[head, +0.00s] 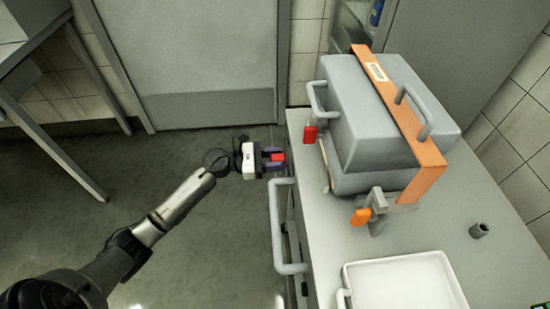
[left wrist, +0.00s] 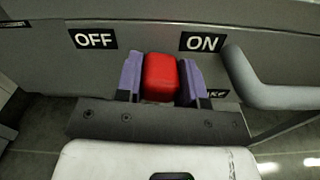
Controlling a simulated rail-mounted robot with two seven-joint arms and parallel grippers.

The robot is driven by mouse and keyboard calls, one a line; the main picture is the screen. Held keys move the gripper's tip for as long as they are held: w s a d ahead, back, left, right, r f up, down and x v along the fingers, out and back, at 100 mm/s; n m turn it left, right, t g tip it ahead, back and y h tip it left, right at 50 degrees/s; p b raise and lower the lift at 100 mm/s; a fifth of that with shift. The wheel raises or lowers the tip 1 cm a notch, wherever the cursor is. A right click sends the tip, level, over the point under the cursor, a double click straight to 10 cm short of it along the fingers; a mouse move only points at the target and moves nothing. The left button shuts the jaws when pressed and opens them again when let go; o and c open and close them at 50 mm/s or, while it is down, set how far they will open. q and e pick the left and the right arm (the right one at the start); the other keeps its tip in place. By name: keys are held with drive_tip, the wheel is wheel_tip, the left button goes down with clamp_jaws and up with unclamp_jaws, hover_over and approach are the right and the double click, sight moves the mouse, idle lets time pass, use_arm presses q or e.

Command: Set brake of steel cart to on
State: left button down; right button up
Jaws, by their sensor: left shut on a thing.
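The steel cart (head: 440,255) stands at the right in the head view. Its red brake knob (left wrist: 161,77) is on the side panel (left wrist: 140,28), between the OFF label (left wrist: 93,39) and the ON label (left wrist: 201,42), slightly nearer ON in the left wrist view. My left gripper (head: 272,159) is shut on the knob, with one purple finger (left wrist: 130,75) on each side. It also shows in the left wrist view (left wrist: 161,82). The lower text on the panel is partly hidden by the gripper. My right gripper is not in view.
A cart handle (head: 275,228) juts out close to my left gripper; it shows at the right in the wrist view. On the cart are a grey lidded box (head: 375,120) with an orange band and a white tray (head: 455,275). Open floor lies left.

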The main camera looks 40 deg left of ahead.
use_arm(q)
drive_tip(key=s+d+m+b, duration=0.1)
drive_tip(key=m, duration=0.1)
drive_tip(key=s+d+f+m+b, duration=0.1)
drive_tip(key=b, duration=0.1)
drive_tip(key=shift+m+b, duration=0.3)
drive_tip(key=shift+m, duration=0.1)
drive_tip(key=shift+s+d+m+b, duration=0.1)
drive_tip(key=shift+s+m+b, duration=0.05)
drive_tip(key=shift+m+b, duration=0.15)
drive_tip(key=c, duration=0.7)
unclamp_jaws()
drive_tip(key=shift+f, duration=0.1)
